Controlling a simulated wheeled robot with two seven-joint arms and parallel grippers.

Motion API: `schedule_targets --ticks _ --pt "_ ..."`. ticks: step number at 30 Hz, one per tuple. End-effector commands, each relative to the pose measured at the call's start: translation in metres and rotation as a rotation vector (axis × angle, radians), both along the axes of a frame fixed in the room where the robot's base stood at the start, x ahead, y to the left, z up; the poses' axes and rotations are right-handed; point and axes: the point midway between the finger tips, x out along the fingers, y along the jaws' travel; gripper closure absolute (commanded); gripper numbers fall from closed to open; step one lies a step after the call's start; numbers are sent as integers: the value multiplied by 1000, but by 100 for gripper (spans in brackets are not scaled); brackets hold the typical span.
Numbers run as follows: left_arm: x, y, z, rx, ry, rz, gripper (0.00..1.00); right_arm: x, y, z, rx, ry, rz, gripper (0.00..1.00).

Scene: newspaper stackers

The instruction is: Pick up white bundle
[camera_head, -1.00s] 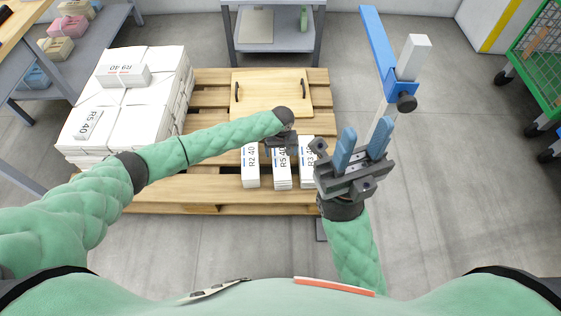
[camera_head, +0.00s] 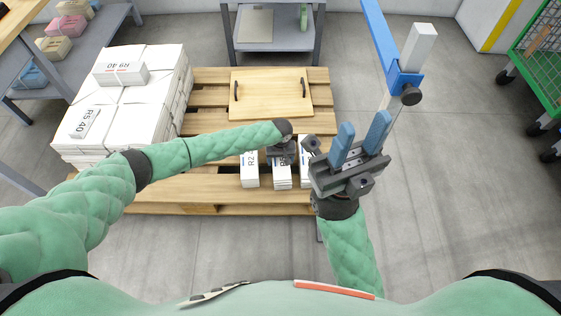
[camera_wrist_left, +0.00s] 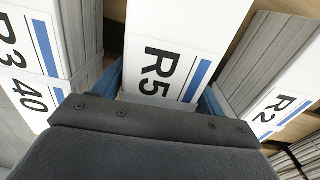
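Three small white bundles stand in a row on the wooden pallet: R2 (camera_head: 250,175), R5 (camera_head: 282,183) and R3 (camera_head: 305,172). My left gripper (camera_head: 283,155) is over the R5 bundle and hides much of its top. In the left wrist view the R5 bundle (camera_wrist_left: 170,45) lies between the blue fingers, one on each side, with R3 (camera_wrist_left: 25,55) to the left and R2 (camera_wrist_left: 280,95) to the right. The fingers look apart, close to its sides; firm contact is not visible. My right gripper (camera_head: 362,132) is open and empty, right of the row.
A large white stack (camera_head: 120,120) with R9 and R5 bundles on top fills the pallet's left. A wooden board with two handles (camera_head: 270,95) lies behind the row. A blue post (camera_head: 385,45) stands behind the right gripper. A green cart (camera_head: 540,60) is far right.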

Motion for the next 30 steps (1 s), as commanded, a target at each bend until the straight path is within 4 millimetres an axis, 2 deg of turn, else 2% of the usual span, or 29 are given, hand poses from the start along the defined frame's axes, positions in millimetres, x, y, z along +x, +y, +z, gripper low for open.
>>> schedule_targets --ticks 1,10,20,30 --pt "0 0 0 0 0 0 38 0 0 0 0 0 0 64" --pt "0 0 0 0 0 0 96 0 0 0 -1 -1 -1 64" --pt "1 -1 7 -2 -1 0 96 1 0 3 0 -3 -3 64" --pt "1 -1 57 -3 -2 0 96 -2 -4 13 -14 -4 -34 64"
